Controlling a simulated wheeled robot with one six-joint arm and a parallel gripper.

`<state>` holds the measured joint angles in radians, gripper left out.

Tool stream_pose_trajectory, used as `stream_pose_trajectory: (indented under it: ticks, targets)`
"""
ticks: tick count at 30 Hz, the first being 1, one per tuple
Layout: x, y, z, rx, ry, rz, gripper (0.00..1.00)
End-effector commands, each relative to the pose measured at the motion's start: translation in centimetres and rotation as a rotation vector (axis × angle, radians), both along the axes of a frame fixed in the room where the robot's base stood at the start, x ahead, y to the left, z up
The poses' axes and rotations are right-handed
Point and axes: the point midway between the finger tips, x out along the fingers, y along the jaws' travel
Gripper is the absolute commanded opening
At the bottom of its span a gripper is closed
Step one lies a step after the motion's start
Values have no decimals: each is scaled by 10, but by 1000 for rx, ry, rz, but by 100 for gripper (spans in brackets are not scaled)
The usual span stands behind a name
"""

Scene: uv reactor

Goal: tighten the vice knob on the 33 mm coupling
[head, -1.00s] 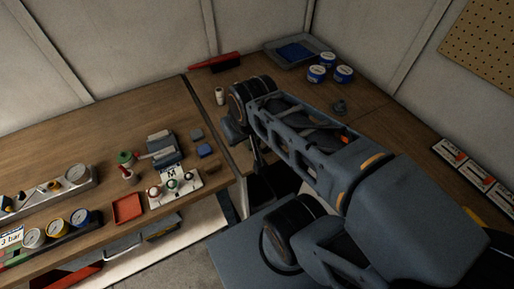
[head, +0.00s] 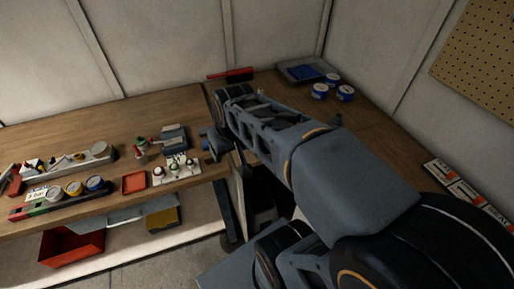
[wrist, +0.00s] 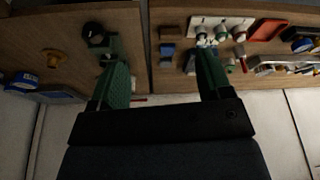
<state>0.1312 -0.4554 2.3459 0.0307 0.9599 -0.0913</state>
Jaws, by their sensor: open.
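My gripper (wrist: 155,70) shows in the wrist view with its two green fingers wide apart and nothing between them. It is over the gap between the two wooden bench tops. A dark round knob-like part (wrist: 95,33) stands beyond the left fingertip; I cannot tell whether it is the vice knob. A grey block-shaped fixture (head: 173,137) stands on the left bench in the head view, with a small green-topped piece (head: 140,145) beside it. The 33 mm coupling cannot be made out. My arm hides part of the right bench in the head view.
A white panel with several round knobs (head: 176,170) and a red tray (head: 134,182) lie near the left bench's front edge. Gauges (head: 74,188) stand farther left. Blue-and-white tins (head: 320,91) and a grey tray (head: 287,70) are at the back right.

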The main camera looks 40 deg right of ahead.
Motion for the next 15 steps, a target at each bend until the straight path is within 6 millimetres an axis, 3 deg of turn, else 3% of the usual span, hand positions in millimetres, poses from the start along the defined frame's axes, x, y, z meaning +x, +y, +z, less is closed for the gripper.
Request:
stream_pose_trajectory:
  ticks: [6,12,15]
  targets:
    - [52,-79,-7,62,146,-98,80]
    - [75,-146,-27,137,226,-148,80]
    - [79,-170,-37,168,248,-163,80]
